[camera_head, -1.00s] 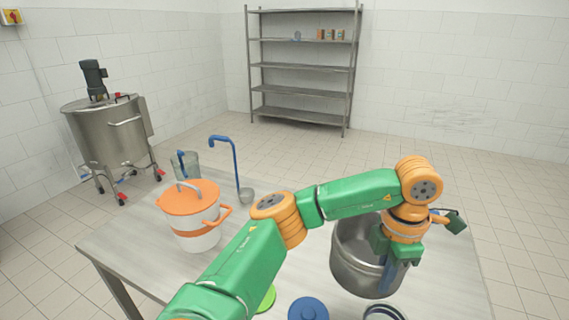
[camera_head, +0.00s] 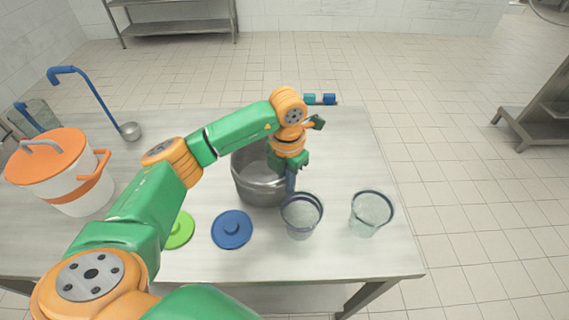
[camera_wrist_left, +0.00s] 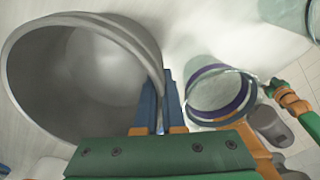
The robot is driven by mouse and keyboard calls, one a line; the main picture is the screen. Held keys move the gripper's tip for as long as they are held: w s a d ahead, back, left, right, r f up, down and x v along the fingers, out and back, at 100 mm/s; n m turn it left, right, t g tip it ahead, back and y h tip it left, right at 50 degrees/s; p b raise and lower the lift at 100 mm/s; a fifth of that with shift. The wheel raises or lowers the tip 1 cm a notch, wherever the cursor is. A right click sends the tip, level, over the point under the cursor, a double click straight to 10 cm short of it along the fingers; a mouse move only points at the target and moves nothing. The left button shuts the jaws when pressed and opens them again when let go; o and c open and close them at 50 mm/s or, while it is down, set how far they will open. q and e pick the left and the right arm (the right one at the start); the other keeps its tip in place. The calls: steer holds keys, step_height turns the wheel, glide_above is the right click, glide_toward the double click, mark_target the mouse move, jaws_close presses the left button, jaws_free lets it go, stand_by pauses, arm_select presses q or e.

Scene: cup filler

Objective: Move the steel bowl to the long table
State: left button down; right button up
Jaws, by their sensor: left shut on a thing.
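The steel bowl (camera_head: 256,182) is a deep, grey, empty vessel at the middle of the table in the head view. My left gripper (camera_head: 291,182) points down at the bowl's right side and is shut on its rim. In the left wrist view, the blue fingers (camera_wrist_left: 162,105) pinch the wall of the bowl (camera_wrist_left: 75,75). I cannot tell whether the bowl rests on the table or is slightly raised. My right gripper is not clearly in view.
Two clear cups (camera_head: 302,215) (camera_head: 371,212) stand right of the bowl, one very close. A blue lid (camera_head: 232,229) and a green lid (camera_head: 180,230) lie in front. An orange-lidded container (camera_head: 68,178) and blue ladle (camera_head: 93,92) are at left. The table (camera_head: 330,262) ends at right.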

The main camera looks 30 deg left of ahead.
arm_select(q)
steer(key=shift+f, duration=0.75)
steer(key=c, duration=1.3)
jaws_free()
steer(key=shift+s, duration=0.1)
steer(key=shift+d, duration=0.1)
step_height(320, 180, up, 12)
steer(key=shift+r+b, duration=0.1)
steer(key=shift+b, duration=0.25)
